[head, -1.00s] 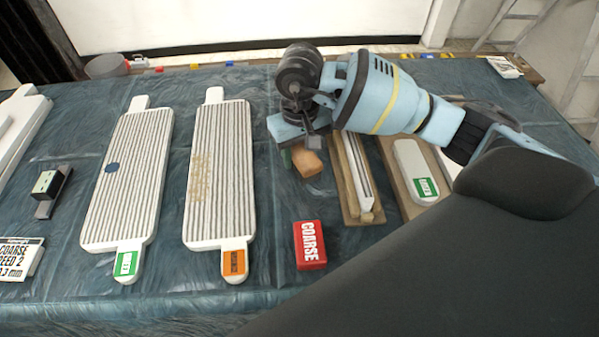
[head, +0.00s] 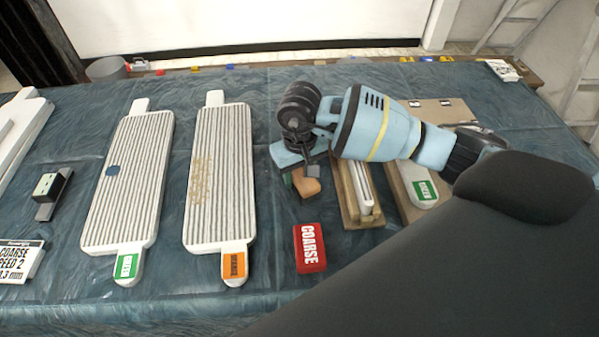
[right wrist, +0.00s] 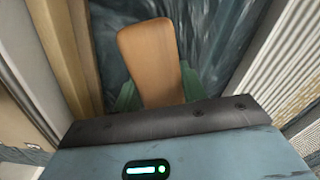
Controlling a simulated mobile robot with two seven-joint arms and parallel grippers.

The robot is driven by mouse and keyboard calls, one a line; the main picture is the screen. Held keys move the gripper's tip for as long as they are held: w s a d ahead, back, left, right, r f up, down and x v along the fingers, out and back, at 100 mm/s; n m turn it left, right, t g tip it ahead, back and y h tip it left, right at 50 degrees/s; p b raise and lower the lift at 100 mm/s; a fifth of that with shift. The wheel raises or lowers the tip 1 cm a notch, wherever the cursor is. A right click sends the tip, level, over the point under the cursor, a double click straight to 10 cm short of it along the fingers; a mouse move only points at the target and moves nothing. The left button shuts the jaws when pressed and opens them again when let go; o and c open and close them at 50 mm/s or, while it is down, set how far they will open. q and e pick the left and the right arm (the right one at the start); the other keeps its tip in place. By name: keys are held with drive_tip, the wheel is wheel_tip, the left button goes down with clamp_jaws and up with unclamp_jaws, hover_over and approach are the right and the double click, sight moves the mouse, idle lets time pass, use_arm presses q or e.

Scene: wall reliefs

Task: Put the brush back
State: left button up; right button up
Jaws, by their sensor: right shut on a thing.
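The brush (head: 308,187) shows as a tan wooden block. My right gripper (head: 300,178) is shut on it, above the cloth just left of a wooden tray that holds pale bars. In the right wrist view the brush (right wrist: 150,55) sits between my green fingertips (right wrist: 157,95), its tan end pointing away from the camera. Its bristles cannot be seen. My left gripper is not in view.
Right of the brush are the wooden tray (head: 346,205) and a board (head: 405,205) with a green-labelled white piece. A red COARSE block (head: 309,247) lies nearer. Two ribbed white panels (head: 128,180) (head: 218,175) lie left. Cloth between the panels and red block is clear.

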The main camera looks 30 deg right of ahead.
sight(300, 170)
drive_tip(key=shift+f, duration=0.2)
drive_tip(key=o, duration=0.9)
drive_tip(key=shift+o, duration=0.2)
drive_tip(key=shift+r, duration=0.1)
wheel_tip(300, 170, up, 12)
drive_tip(key=shift+r, duration=0.1)
